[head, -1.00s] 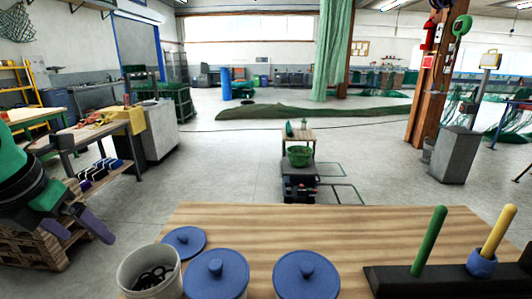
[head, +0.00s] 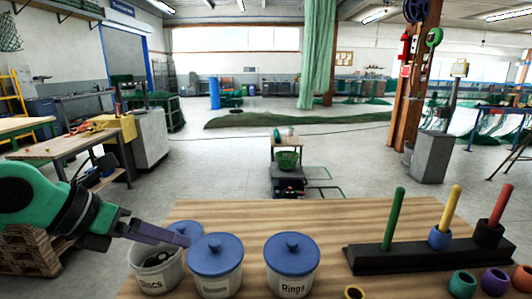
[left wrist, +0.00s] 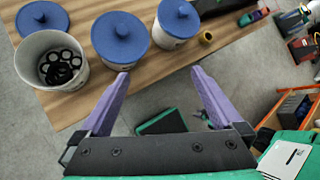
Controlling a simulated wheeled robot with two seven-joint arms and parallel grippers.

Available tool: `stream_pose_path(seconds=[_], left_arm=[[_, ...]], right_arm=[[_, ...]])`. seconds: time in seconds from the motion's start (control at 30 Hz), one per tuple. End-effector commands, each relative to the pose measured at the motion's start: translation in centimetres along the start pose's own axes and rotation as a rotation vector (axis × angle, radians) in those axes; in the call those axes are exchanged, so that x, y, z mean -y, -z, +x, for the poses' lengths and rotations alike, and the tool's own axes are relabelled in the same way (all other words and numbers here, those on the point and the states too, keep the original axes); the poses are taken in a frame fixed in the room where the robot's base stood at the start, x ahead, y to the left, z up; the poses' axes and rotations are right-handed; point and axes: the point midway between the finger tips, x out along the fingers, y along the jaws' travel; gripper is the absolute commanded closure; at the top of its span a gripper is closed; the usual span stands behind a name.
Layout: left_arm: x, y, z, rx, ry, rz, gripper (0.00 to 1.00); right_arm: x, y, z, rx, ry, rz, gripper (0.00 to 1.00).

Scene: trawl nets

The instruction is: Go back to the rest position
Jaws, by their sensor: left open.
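My left gripper (head: 180,238) reaches in from the left in the head view, in front of the open "Discs" tub (head: 160,283) in the picture. In the left wrist view its purple fingers (left wrist: 160,72) are spread with nothing between them, near the table edge. The open tub (left wrist: 28,72) holds several black rings there and stands apart from the fingers. My right gripper is not in view.
On the wooden table (head: 330,220) stand two blue-lidded tubs (head: 217,268) (head: 291,265), the right one marked "Rings". A loose blue lid (head: 187,228) lies behind. A black peg stand (head: 390,258) and loose rings (head: 495,281) are at right.

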Motion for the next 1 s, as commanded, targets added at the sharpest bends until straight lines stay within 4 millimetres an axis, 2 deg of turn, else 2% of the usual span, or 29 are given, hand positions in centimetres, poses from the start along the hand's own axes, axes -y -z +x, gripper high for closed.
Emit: stream_pose_path(seconds=[0.03, 0.13, 0.2, 0.27, 0.3, 0.37, 0.4, 0.47, 0.5, 0.57, 0.6, 0.67, 0.7, 0.83, 0.9, 1.0], left_arm=[[2.0, -0.3, 1.2, 0.034, 0.102, -0.002, 0.0], [6.7, -1.8, 2.6, 0.15, 0.351, -0.046, 0.0], [10.0, -3.3, 2.5, 0.262, 0.559, -0.137, 0.0], [11.8, -5.1, 1.5, 0.387, 0.747, -0.276, 0.0], [12.1, -6.5, 0.5, 0.48, 0.863, -0.404, 0.0], [10.4, -8.6, -0.9, 0.626, 0.998, -0.64, 0.0], [8.1, -9.5, -1.4, 0.72, 1.057, -0.821, 0.0], [3.4, -9.8, -1.1, 0.852, 1.092, -1.118, 0.0], [-0.3, -9.1, -0.2, 0.93, 1.077, -1.33, 0.0], [-5.2, -6.8, 1.8, 1.016, 1.008, -1.616, 0.0], [-8.0, -4.7, 3.4, 1.056, 0.939, -1.79, 0.0], [-11.3, -0.9, 5.9, 1.093, 0.809, -2.031, 0.0], [-12.9, 2.0, 7.6, 1.103, 0.71, -2.178, 0.0], [-15.3, 11.2, 11.9, 1.079, 0.368, -2.542, 0.0], [-15.3, 15.4, 13.4, 1.042, 0.197, -2.678, 0.0], [-14.6, 20.7, 14.9, 0.973, -0.032, -2.823, 0.0]], right_arm=[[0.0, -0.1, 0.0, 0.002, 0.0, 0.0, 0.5], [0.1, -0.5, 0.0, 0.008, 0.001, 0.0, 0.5], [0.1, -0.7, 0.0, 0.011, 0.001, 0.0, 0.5], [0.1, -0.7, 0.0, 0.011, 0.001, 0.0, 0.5], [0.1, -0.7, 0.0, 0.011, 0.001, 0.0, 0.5], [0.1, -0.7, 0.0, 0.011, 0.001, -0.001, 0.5], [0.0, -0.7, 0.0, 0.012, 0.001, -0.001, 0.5], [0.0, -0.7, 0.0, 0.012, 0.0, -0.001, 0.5], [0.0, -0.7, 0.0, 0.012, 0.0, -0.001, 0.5], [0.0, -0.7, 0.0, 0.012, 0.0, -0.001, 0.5], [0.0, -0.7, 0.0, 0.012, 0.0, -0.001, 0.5], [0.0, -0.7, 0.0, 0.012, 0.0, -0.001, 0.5], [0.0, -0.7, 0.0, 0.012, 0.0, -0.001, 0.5], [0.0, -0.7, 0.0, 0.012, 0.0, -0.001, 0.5], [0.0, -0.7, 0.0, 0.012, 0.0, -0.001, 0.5], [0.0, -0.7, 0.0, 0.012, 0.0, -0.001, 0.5]])
